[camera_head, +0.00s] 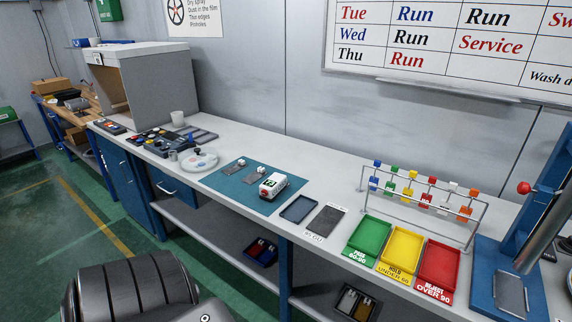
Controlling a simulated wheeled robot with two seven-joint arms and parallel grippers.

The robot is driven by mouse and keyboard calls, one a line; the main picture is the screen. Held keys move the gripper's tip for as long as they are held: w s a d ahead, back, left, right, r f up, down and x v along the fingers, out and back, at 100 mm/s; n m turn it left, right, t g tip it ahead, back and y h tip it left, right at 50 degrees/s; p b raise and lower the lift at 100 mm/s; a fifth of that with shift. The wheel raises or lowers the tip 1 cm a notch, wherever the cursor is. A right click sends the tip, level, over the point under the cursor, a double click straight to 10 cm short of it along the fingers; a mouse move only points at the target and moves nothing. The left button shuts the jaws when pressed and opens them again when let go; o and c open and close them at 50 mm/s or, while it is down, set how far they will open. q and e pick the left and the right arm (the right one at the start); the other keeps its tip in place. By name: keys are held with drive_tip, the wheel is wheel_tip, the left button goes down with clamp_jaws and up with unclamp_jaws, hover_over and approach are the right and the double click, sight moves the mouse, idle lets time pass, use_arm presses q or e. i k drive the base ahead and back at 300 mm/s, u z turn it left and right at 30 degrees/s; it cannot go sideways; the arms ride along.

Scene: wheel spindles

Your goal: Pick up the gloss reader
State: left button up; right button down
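A small white boxy device with a dark greenish display on its end, which looks like the gloss reader (273,186), sits on the teal mat (238,193) near the mat's right side. Two small grey plates (233,170) with small white blocks on them lie to its left on the same mat. Nothing touches the device. Neither of my grippers shows. A dark rounded part of my own body fills the bottom left of the view.
A dark shallow tray (297,209) and a dark grey panel (325,220) lie right of the mat. Green (352,254), yellow (383,263) and red (420,274) trays follow, with a wire rack (423,204) of coloured pieces behind. A blue press stand (485,270) is at the far right.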

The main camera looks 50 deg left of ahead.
sight(274, 184)
drive_tip(key=u, duration=0.45)
drive_tip(key=i, duration=0.75)
drive_tip(key=u, duration=0.6)
